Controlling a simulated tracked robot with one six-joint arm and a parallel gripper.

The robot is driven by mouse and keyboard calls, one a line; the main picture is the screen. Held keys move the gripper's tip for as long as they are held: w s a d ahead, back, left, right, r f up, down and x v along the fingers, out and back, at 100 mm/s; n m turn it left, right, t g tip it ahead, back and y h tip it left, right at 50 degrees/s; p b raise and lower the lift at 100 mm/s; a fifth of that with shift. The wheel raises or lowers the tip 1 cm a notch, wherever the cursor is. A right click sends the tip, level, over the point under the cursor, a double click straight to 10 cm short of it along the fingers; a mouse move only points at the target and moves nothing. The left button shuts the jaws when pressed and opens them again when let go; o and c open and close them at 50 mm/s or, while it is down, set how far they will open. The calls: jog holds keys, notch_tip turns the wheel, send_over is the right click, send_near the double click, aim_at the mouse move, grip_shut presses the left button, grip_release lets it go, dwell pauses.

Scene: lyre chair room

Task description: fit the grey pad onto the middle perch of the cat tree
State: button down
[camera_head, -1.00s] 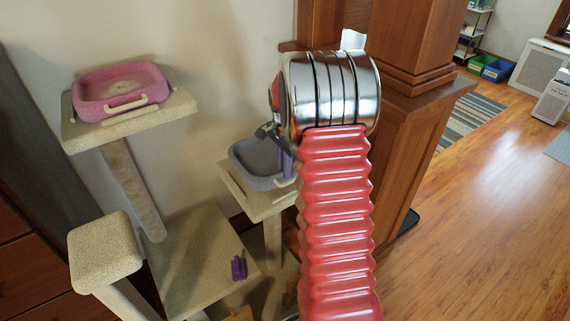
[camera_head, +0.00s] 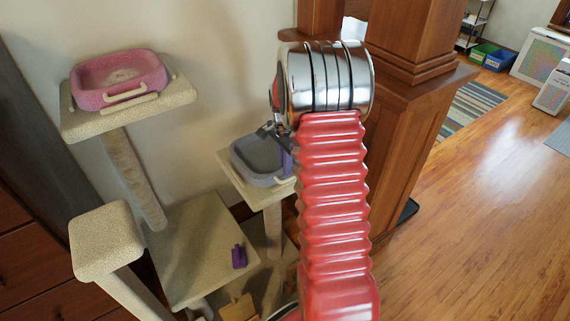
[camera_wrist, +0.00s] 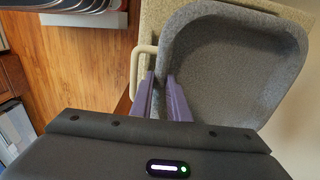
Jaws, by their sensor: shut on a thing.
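The grey pad (camera_head: 262,158) is a shallow tray with a raised rim. It lies over a beige perch (camera_head: 231,177) of the cat tree, right of centre, roughly in line with it. My gripper (camera_head: 287,160) is shut on the pad's near right rim, and my arm hides part of that side. In the wrist view, the purple fingers (camera_wrist: 166,95) pinch the left rim of the grey pad (camera_wrist: 232,60). I cannot tell whether the pad's underside touches the perch.
A pink pad (camera_head: 120,78) sits on the higher left perch (camera_head: 75,125). A beige block-topped post (camera_head: 103,238) stands at front left. A purple object (camera_head: 239,257) lies on the lower platform (camera_head: 190,240). A wooden pillar base (camera_head: 415,130) stands close right of my arm; floor beyond is open.

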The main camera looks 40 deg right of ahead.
jog(key=shift+f, duration=0.2)
dwell(0.3)
jog(key=c, duration=1.6)
grip_release()
jog(key=shift+r, duration=0.1)
notch_tip(320, 180, up, 14)
jog(key=shift+a+f, duration=0.1)
jog(key=shift+f, duration=0.15)
